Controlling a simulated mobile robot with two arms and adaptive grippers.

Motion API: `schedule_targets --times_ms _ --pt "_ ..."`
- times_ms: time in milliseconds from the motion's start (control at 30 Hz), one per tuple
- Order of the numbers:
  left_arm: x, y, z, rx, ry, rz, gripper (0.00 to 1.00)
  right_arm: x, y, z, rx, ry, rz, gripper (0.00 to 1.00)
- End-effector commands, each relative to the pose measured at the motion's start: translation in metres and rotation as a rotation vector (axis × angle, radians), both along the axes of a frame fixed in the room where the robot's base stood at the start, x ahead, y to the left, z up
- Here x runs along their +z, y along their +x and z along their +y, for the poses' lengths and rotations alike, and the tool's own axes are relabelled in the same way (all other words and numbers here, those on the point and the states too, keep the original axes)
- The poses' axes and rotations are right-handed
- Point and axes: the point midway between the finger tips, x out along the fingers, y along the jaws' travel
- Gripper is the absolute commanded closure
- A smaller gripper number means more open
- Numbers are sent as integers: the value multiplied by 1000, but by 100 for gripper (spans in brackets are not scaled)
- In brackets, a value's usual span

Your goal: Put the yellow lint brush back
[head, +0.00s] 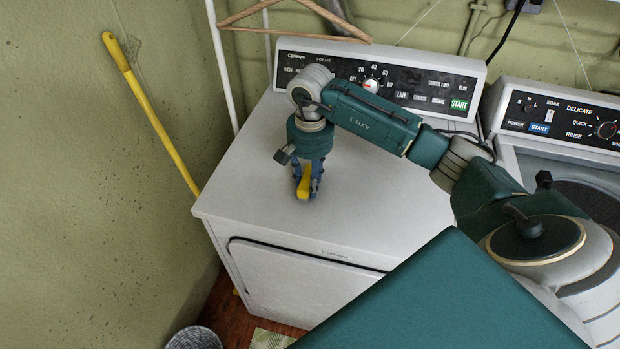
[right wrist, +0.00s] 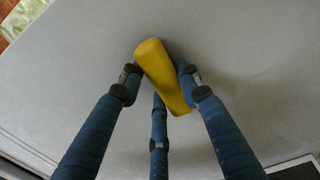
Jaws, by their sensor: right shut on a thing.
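The yellow lint brush (head: 304,184) is between the blue fingers of my right gripper (head: 308,186), over the white top of the dryer (head: 370,199). In the right wrist view the brush (right wrist: 162,72) lies slantwise between the fingertips of my right gripper (right wrist: 158,80), which are shut on it. The brush is close to the dryer top; I cannot tell whether it touches. Part of the brush is hidden by the fingers. My left gripper is not in view.
A washer (head: 530,150) stands to the right of the dryer. A yellow pole (head: 150,115) leans on the green wall at left. A wooden hanger (head: 295,15) hangs above the dryer's control panel. A grey basket (head: 194,339) is on the floor. The dryer top around the gripper is clear.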

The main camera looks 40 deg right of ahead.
Motion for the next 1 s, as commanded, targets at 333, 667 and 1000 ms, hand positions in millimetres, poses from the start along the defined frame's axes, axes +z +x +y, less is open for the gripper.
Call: schedule_targets --times_ms 333,667,1000 --pt "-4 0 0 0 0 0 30 -3 0 0 0 1 1 48" --pt "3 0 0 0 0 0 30 3 0 0 0 1 1 48" --pt "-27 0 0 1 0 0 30 64 2 0 1 -1 -7 48"
